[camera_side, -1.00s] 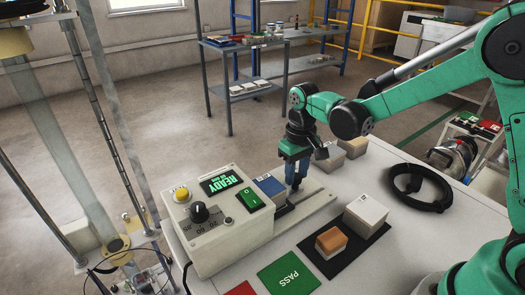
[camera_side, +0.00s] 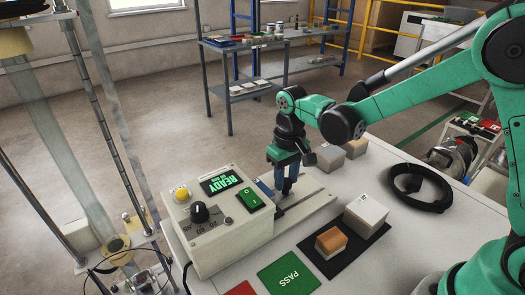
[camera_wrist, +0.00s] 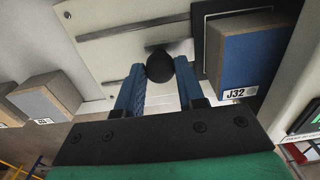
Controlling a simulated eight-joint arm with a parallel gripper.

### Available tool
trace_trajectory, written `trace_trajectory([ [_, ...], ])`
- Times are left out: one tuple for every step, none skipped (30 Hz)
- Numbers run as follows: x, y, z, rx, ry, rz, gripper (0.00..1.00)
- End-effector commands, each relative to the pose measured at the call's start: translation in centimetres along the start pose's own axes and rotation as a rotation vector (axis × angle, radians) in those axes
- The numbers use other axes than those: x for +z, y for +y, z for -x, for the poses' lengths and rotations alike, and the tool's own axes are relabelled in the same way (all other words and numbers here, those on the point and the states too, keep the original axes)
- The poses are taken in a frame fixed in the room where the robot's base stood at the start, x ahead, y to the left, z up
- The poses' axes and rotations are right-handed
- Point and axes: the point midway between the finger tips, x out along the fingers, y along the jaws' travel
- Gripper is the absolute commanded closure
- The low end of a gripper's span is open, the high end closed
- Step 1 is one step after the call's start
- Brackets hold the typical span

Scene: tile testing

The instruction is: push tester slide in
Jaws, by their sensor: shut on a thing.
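A blue-faced tile block (camera_wrist: 247,62), marked J32, sits in a dark holder beside the tester's wall in the wrist view.
Two grey-beige tile blocks (camera_side: 328,158) stand behind the track. In front, a white block (camera_side: 366,214) and an orange tile (camera_side: 331,241) rest on a black mat (camera_side: 352,258). A green PASS pad (camera_side: 288,274) lies nearby. A black cable coil (camera_side: 420,187) lies right.

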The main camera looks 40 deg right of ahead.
Motion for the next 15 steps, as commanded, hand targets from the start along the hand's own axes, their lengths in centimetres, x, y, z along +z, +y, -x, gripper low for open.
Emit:
trace_trajectory([
  [0.0, -0.3, 0.0, 0.0, 0.001, 0.001, 1.0],
  [0.0, -0.5, 0.0, 0.0, 0.001, 0.002, 1.0],
  [0.0, -0.7, 0.0, 0.0, 0.001, 0.002, 1.0],
  [0.0, -0.8, 0.0, 0.0, 0.001, 0.002, 1.0],
  [0.0, -1.0, 0.0, 0.0, 0.001, 0.002, 1.0],
  [0.0, -1.2, 0.0, 0.0, 0.001, 0.002, 1.0],
  [0.0, -1.3, 0.0, 0.0, 0.001, 0.001, 1.0],
  [0.0, -1.5, 0.0, 0.0, 0.001, 0.001, 1.0],
  [0.0, -1.7, 0.0, 0.0, 0.001, 0.002, 1.0],
  [0.0, -1.8, 0.0, 0.0, 0.001, 0.002, 1.0],
  [0.0, -2.0, 0.0, 0.0, 0.001, 0.002, 1.0],
  [0.0, -2.2, 0.0, 0.0, 0.001, 0.002, 1.0],
  [0.0, -2.3, 0.0, 0.0, 0.001, 0.002, 1.0],
  [0.0, -2.5, 0.0, 0.0, 0.001, 0.001, 1.0],
  [0.0, -2.7, 0.0, 0.0, 0.001, 0.002, 1.0],
])
